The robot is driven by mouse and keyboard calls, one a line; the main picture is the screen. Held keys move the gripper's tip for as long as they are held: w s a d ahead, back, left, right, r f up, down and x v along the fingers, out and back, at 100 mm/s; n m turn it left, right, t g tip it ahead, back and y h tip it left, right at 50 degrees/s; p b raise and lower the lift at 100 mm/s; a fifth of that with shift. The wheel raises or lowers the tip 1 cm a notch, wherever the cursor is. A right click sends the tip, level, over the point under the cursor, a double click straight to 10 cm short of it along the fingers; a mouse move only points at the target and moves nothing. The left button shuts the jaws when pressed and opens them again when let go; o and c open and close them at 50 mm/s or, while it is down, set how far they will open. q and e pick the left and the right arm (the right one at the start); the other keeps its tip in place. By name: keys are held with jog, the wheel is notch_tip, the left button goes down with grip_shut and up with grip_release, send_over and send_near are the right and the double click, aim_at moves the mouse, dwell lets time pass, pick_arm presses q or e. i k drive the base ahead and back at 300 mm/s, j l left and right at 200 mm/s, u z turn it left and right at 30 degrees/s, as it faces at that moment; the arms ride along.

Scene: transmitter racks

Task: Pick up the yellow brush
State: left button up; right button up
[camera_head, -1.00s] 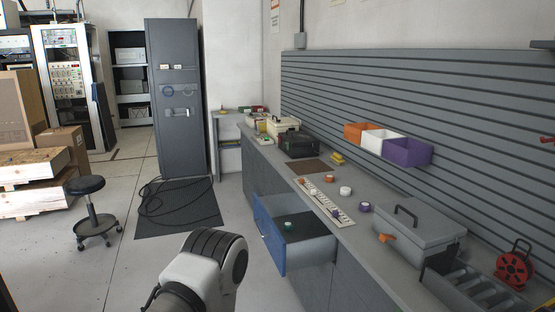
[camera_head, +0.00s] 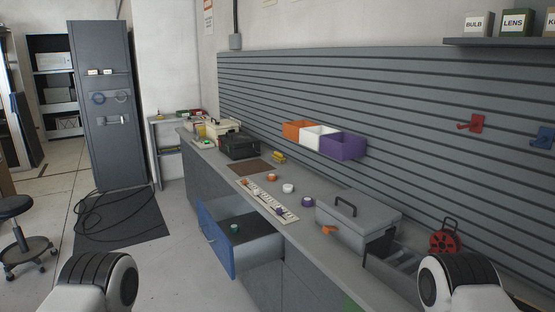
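A small yellow object (camera_head: 279,156), which looks like the yellow brush, lies on the grey workbench (camera_head: 300,221) near the slatted wall, just past the brown mat. It is too small to make out bristles or a handle. Only white and black links of my two arms show at the bottom left and bottom right. Neither gripper is in view, and nothing of mine is near the yellow object.
A grey toolbox (camera_head: 357,218), a black case (camera_head: 239,146), tape rolls (camera_head: 288,188) and wall bins (camera_head: 343,146) surround the bench top. A stool (camera_head: 20,225) stands left.

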aim_at(278, 157)
jog(key=i+j+u, duration=0.55)
jog(key=i, duration=0.2)
jog(key=i+j+u, duration=0.1)
jog(key=i+u, duration=0.2)
jog(key=i+j+u, duration=0.1)
jog(key=i, duration=1.1)
jog(key=i+j, duration=0.15)
jog(key=i, duration=1)
jog(key=j+u, duration=0.05)
